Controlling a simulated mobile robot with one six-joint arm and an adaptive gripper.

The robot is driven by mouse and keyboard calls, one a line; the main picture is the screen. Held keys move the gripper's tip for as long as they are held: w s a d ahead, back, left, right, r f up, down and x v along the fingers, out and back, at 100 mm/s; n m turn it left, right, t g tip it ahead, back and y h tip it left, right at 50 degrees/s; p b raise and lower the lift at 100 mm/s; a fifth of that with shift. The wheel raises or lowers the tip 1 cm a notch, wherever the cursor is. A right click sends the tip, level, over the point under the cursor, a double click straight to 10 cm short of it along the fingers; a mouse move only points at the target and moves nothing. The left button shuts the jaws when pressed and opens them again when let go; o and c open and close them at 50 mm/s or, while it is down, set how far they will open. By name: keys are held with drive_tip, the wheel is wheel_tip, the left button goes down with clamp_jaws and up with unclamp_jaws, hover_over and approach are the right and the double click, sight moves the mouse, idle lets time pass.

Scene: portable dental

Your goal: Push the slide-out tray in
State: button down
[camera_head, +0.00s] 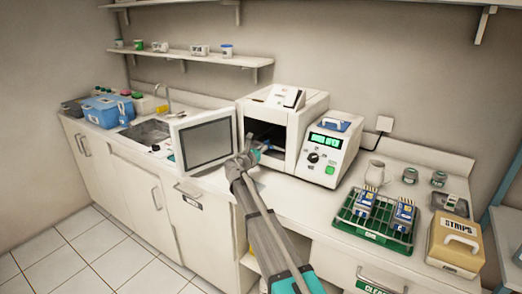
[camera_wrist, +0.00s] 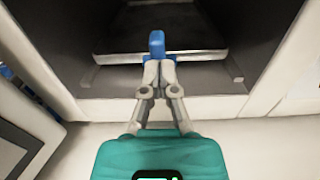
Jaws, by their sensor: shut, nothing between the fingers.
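The slide-out tray (camera_wrist: 190,38) is a dark, shallow metal tray with a lighter rim, inside the open chamber of a white boxy device (camera_head: 309,113). A blue tab (camera_wrist: 157,42) stands at the middle of its front edge. My gripper (camera_wrist: 159,66) is shut and empty, with its fingertips at the blue tab. I cannot tell whether they touch it. In the head view my gripper (camera_head: 258,150) is at the chamber opening, and the arm hides part of the front. The tray's far end lies in shadow.
The device's door (camera_head: 206,142) stands open to the left of the chamber. A white control unit (camera_head: 327,148) stands close on the right. A green rack (camera_head: 350,218) with blue packs and a STRIPS box (camera_head: 456,244) are farther right on the counter.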

drive_tip(key=shift+w+d+r, duration=0.1)
drive_tip(key=shift+w+d, duration=0.15)
drive_tip(key=shift+d, duration=0.05)
drive_tip(key=shift+s+a, duration=0.1)
drive_tip(key=shift+s, duration=0.05)
drive_tip(key=v, duration=1.4)
drive_tip(key=shift+a, duration=0.25)
drive_tip(key=shift+s, duration=0.1)
